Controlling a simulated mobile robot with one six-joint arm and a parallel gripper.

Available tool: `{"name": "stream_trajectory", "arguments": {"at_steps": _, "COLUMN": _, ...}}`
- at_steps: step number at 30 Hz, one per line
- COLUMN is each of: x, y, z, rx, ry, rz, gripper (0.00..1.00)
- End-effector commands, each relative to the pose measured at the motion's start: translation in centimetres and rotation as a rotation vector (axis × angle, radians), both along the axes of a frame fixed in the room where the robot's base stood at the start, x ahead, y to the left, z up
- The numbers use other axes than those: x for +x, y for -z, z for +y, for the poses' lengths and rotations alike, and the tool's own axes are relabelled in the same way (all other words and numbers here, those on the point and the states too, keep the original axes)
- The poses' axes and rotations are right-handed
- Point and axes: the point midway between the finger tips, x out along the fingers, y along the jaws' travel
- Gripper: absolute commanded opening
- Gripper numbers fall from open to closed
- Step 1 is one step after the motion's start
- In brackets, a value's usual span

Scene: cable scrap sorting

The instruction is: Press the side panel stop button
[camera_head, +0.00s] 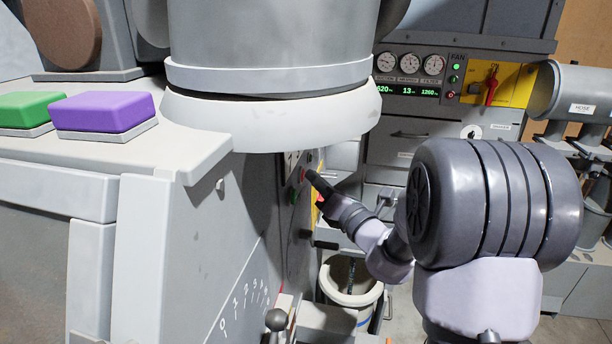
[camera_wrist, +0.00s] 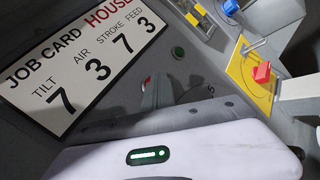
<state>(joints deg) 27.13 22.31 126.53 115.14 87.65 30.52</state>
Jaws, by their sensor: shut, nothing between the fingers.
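In the head view, the side panel (camera_head: 284,215) is the grey face of the machine at the centre, seen at a steep angle.
Purple (camera_head: 103,112) and green (camera_head: 28,109) blocks rest on the machine top. A bucket (camera_head: 350,290) stands below my gripper.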

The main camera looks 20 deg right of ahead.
Motion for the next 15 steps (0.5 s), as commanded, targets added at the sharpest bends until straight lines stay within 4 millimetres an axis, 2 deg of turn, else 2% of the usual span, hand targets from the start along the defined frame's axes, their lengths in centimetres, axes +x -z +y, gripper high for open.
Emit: {"name": "stream_trajectory", "arguments": {"at_steps": 15, "x": -1.0, "y": 0.1, "z": -1.4, "rx": 0.001, "ry": -0.001, "rz": 0.001, "gripper": 0.0}}
